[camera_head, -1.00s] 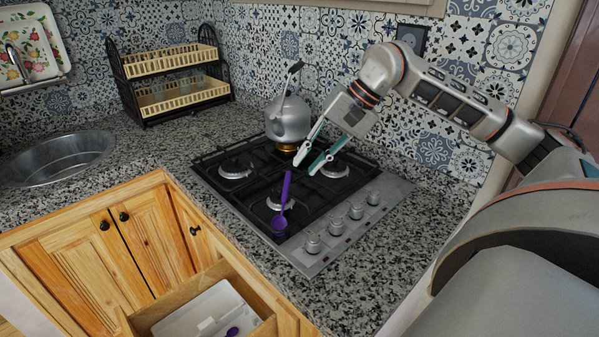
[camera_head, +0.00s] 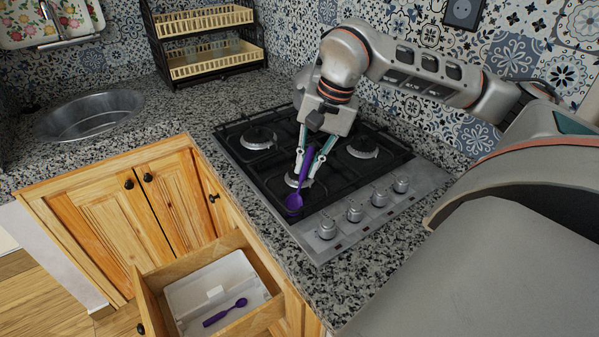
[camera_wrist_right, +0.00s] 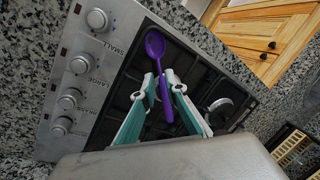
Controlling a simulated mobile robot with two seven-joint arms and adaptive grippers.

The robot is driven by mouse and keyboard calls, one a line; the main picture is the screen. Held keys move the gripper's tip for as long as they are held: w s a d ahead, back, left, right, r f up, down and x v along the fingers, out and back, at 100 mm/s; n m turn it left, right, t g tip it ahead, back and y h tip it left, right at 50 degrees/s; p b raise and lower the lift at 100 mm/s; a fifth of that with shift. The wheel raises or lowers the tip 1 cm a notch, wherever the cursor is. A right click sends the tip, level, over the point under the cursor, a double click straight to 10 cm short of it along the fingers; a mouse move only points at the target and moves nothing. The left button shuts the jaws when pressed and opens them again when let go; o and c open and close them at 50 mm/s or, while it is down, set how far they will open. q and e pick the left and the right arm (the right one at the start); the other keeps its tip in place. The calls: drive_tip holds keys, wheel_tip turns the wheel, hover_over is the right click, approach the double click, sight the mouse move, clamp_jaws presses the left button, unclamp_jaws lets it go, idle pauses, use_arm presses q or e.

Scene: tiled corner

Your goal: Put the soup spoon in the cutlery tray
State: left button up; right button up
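The purple soup spoon (camera_head: 296,200) lies on the stove with its bowl towards the front and its handle pointing back; it also shows in the right wrist view (camera_wrist_right: 156,46). My right gripper (camera_head: 307,172) is low over the stove, pointing down. Its two fingers stand on either side of the spoon's handle, with a gap visible between them in the right wrist view (camera_wrist_right: 162,84). Contact with the handle cannot be made out. The white cutlery tray (camera_head: 238,268) sits in the open drawer, with another purple spoon (camera_head: 225,312) in it. My left gripper is not in view.
The black stove (camera_head: 262,180) has raised grates and several knobs (camera_head: 355,211) along its front. The open wooden drawer (camera_head: 155,300) is below the counter edge. A sink (camera_head: 92,113) and dish rack (camera_head: 207,45) stand further left and back.

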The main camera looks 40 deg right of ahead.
sight(300, 185)
drive_tip(key=x, duration=0.7)
drive_tip(key=shift+w+d+f+b, duration=0.1)
drive_tip(key=shift+b, duration=0.2)
clamp_jaws()
